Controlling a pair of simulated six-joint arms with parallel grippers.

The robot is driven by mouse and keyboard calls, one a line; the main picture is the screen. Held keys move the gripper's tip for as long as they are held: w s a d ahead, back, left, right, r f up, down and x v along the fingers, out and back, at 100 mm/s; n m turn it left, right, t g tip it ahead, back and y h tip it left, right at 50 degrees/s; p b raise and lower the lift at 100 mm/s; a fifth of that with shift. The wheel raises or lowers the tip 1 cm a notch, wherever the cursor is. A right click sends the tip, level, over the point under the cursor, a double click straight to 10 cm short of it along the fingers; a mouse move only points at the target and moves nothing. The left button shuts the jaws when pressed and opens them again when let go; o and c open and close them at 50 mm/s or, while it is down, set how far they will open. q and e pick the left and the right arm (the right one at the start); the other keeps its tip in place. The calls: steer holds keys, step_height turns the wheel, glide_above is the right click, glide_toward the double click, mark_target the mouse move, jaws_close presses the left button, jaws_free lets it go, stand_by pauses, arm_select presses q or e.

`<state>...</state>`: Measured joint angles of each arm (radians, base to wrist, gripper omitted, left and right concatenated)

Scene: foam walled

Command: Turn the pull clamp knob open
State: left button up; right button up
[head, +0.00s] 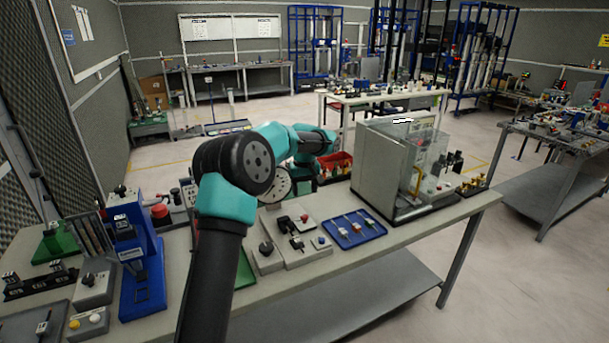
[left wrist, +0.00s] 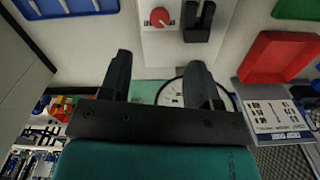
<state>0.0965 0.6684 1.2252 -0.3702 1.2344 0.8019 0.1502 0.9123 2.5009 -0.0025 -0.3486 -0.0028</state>
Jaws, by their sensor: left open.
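In the left wrist view, a red round knob (left wrist: 160,16) with a pale pointer mark sits on a white panel (left wrist: 165,48) at the top. A black upright clamp-like part (left wrist: 198,20) stands just right of it on the same panel. My left gripper (left wrist: 158,62) is open and empty, its two black fingers spread below the knob and apart from it. In the head view, my left arm reaches over the bench, and its gripper is hard to make out behind the arm links. I cannot pick out the same knob surely there. My right gripper is not in view.
A round white dial (head: 276,186) stands close by my arm. A blue tray (head: 352,228) of small parts, a red bin (head: 333,166) and a clear-walled machine box (head: 400,165) stand to the right. A blue press (head: 138,250) stands at the left.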

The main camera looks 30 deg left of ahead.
arm_select(q)
step_height(320, 180, up, 6)
steer(key=shift+f, duration=0.25)
stand_by(0.4)
